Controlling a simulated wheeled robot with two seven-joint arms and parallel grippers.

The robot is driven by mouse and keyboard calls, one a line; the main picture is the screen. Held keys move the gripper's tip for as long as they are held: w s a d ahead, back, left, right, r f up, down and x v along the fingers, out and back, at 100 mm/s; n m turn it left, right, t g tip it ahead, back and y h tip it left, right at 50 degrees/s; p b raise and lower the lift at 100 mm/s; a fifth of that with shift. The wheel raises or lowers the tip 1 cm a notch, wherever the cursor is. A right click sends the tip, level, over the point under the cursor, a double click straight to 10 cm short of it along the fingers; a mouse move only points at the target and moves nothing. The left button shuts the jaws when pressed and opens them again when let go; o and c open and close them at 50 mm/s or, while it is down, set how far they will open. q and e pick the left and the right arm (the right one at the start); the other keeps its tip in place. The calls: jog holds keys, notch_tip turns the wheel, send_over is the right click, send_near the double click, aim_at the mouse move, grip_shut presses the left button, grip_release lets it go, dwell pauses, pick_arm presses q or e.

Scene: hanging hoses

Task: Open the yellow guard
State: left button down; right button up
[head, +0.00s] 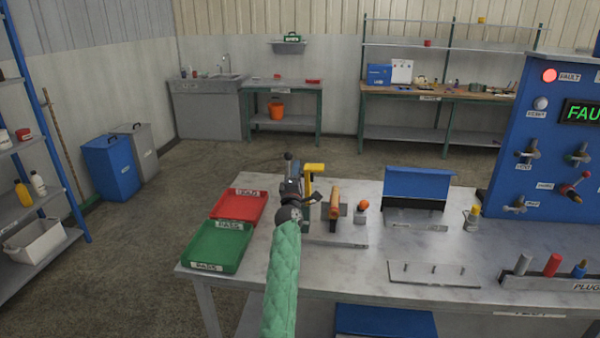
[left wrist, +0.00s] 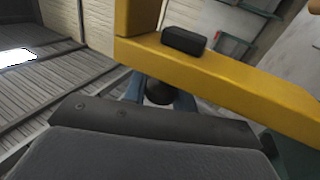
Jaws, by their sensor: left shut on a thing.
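The yellow guard (head: 314,168) stands above a small fixture on the workbench, left of its middle. It shows as a post with a short top piece. In the left wrist view a yellow bar (left wrist: 240,78) crosses close in front of the camera, with a small black block (left wrist: 184,40) against it. My left gripper (head: 308,198) is at the guard, shut on it; the contact itself is partly hidden by my wrist. My right gripper is out of view.
An orange cylinder (head: 335,203) and an orange ball (head: 362,205) stand right of the guard. Red (head: 242,218) and green (head: 219,262) trays lie left. A blue tilted panel (head: 418,184) and a control panel (head: 508,130) stand right.

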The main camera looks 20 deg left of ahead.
pick_arm(q)
jog(key=shift+a, duration=0.1)
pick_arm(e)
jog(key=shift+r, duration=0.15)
pick_arm(q)
jog(key=c, duration=1.1)
grip_release()
jog(key=shift+f, duration=0.1)
jog(key=shift+c, duration=0.2)
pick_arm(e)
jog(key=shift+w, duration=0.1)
pick_arm(q)
jog(key=b+v, duration=0.2)
jog(key=v, duration=0.5)
jog(key=shift+s, duration=0.35)
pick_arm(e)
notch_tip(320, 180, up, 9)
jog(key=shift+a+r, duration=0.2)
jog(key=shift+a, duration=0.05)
pick_arm(q)
jog(key=shift+f, duration=0.2)
